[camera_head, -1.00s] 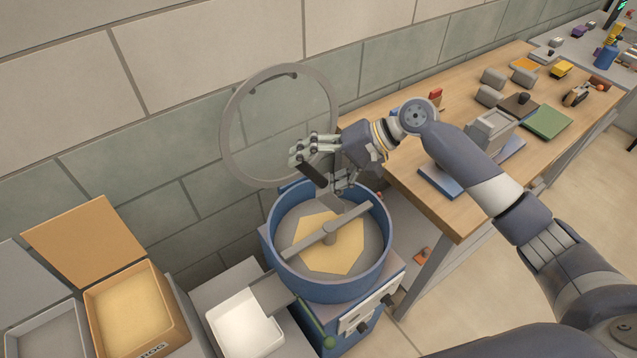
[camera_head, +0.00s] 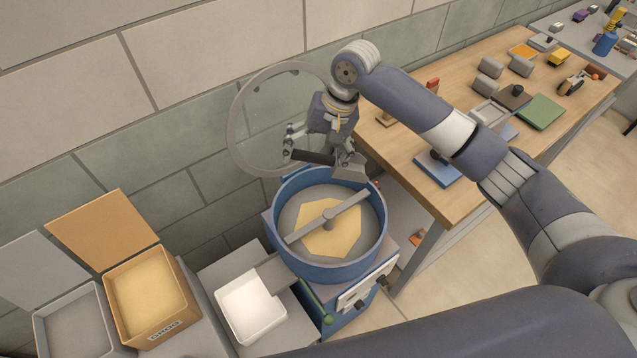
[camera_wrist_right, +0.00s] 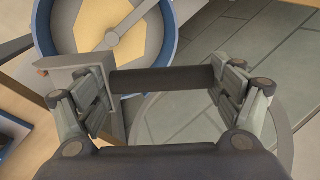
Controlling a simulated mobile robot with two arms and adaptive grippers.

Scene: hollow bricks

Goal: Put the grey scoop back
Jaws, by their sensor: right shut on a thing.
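My right gripper (camera_head: 318,152) is shut on the dark handle of the grey scoop (camera_head: 349,166). It holds the scoop near the back rim of the blue mixing drum (camera_head: 279,246). In the right wrist view the handle (camera_wrist_right: 165,80) lies across between the finger pads, and the grey scoop head (camera_wrist_right: 78,72) sticks out at the left. Whether the scoop head is empty cannot be told. The drum holds a flat tan patch of material under a grey mixing bar (camera_head: 329,217). My left gripper is not in view.
A tan bin (camera_head: 176,325) of tan material with an open lid (camera_head: 100,228), a grey bin (camera_head: 73,292) and a white tray (camera_head: 251,306) stand left of the drum. A round grey lid (camera_head: 236,121) stands up behind it. The wooden bench (camera_head: 405,148) at right holds blocks and tools.

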